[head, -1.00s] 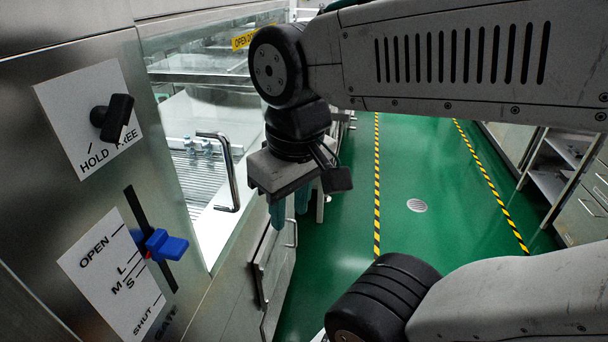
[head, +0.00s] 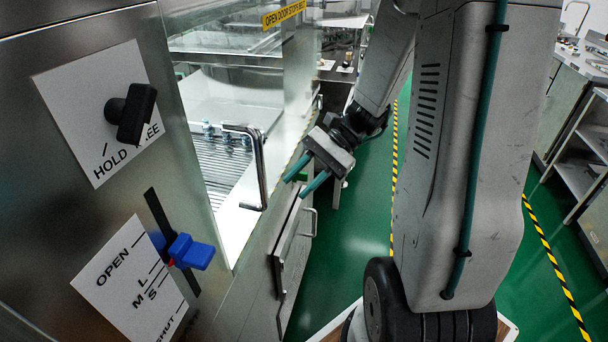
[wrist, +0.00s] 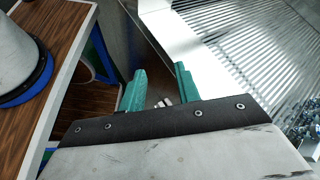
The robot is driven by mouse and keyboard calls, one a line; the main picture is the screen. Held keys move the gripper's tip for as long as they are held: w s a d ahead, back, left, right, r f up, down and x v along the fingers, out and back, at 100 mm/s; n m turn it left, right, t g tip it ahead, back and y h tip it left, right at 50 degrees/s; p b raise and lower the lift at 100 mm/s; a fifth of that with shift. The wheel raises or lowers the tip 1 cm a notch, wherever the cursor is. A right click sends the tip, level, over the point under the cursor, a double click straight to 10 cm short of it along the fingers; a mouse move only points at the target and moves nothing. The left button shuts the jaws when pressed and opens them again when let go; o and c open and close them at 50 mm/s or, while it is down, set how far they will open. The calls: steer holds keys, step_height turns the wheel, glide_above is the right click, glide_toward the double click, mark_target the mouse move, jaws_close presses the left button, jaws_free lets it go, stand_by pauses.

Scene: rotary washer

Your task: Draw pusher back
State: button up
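I cannot pick out a part that is surely the pusher. A bent metal bar handle (head: 250,170) stands at the washer's open side, beside the bright interior with a slatted bed (head: 222,160). My gripper (head: 298,185) is right of this handle, apart from it, with its two green fingers pointing left and down toward the washer's side. In the wrist view the fingers (wrist: 160,69) are spread, with no object held between them. A small pale thing (wrist: 162,101) shows beyond them near their base; I cannot tell what it is.
A black knob (head: 131,114) sits on the HOLD/FREE plate. A blue gate slider (head: 190,252) stands near L and M. A lower metal door (head: 290,240) with a handle is below my gripper. A wooden surface (wrist: 68,38) lies left in the wrist view. Green floor is clear behind.

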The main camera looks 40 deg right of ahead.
steer(key=w+d+f+m+t, duration=0.4)
steer(key=d+f+m+t, duration=0.3)
steer(key=d, duration=0.1)
steer(key=w+d+f+m+t, duration=0.3)
steer(key=d+f+m+t, duration=0.4)
steer(key=d+m, duration=0.15)
steer(key=w+a+h, duration=0.1)
steer(key=w+a, duration=0.3)
steer(key=w, duration=0.2)
steer(key=shift+w, duration=0.15)
steer(key=shift+n, duration=0.25)
jaws_close()
